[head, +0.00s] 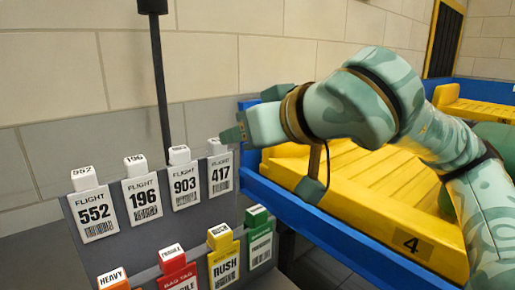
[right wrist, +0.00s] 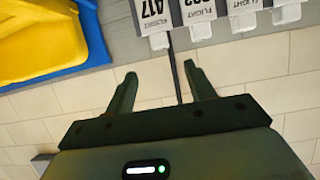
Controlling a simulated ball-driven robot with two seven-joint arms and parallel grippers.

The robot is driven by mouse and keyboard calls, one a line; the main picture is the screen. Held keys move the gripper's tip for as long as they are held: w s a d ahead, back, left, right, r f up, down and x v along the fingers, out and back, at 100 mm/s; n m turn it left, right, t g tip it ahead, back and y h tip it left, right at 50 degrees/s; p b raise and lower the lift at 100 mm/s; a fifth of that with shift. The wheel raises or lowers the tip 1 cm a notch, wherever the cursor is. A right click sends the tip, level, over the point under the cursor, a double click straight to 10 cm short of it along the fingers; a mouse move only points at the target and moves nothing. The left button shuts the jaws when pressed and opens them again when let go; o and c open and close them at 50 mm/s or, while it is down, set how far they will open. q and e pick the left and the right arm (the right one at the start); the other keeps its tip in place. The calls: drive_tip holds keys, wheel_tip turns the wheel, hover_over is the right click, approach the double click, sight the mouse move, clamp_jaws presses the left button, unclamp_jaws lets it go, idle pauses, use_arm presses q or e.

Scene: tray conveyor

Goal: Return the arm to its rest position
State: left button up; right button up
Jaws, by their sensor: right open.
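My right arm (head: 400,110) comes in from the right in the head view and reaches over the yellow tray. Its gripper (head: 232,134) is beside the top of the flight 417 tag (head: 220,175), at the right end of the tag row. In the right wrist view the gripper (right wrist: 160,75) is open, with nothing between its two fingers. The 417 tag (right wrist: 155,12) shows upside down at the top of that view, beyond the fingertips. Whether the gripper touches the tag cannot be told. My left gripper is not in view.
Flight tags 552 (head: 94,212), 196 (head: 142,198) and 903 (head: 186,184) stand in the grey rack. Coloured tags, including RUSH (head: 223,265), stand lower. The blue-edged conveyor (head: 330,232) carries a yellow tray (head: 375,205). A dark post (head: 160,90) rises behind the rack.

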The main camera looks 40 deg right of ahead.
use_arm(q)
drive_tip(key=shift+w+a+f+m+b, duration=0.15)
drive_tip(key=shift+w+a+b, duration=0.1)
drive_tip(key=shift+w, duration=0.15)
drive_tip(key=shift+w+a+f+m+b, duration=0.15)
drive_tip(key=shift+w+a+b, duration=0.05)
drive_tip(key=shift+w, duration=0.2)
use_arm(e)
drive_tip(key=shift+v, duration=2.15)
